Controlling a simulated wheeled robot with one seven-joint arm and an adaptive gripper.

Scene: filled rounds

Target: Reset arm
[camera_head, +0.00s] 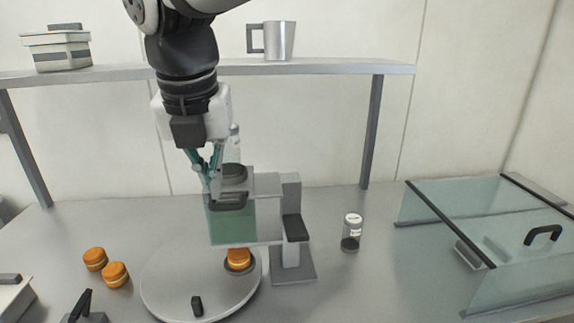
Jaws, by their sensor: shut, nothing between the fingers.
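My gripper (212,188) hangs from my arm in the upper left-middle of the head camera view. Its teal-and-grey fingers point down and are shut with nothing between them. In the picture the fingertips overlap the top of a grey machine with a greenish clear front (232,226). I cannot tell whether they touch it. The arm and gripper hide part of the shelf and the wall behind.
An orange round (238,257) is on the turntable (165,285) under the machine; two more (95,259) lie left. A small jar (351,232) stands right of the machine, and a glass case (480,240) beyond. A shelf (330,68) holds a metal mug (279,41) and boxes (58,50).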

